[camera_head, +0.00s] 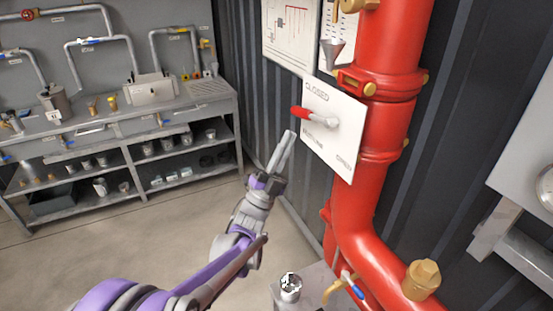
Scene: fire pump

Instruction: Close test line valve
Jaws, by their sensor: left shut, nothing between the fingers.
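The test line valve has a lever with a red grip (300,113) and a metal hub, in front of a white plate (345,150). The plate reads CLOSED at its top and OPEN at its lower right. The lever points left and slightly up from its hub. My left gripper (290,136) is shut and empty, just below and left of the red grip in the picture. Its fingers point up toward the lever. I cannot tell whether it touches the lever, but a small gap seems to show. My right gripper is not in view.
A large red pipe (385,130) runs down beside the plate and bends right at the bottom. A brass fitting (423,278) sticks out from it. A grey workbench (110,130) with several containers stands at the left. The floor between is clear.

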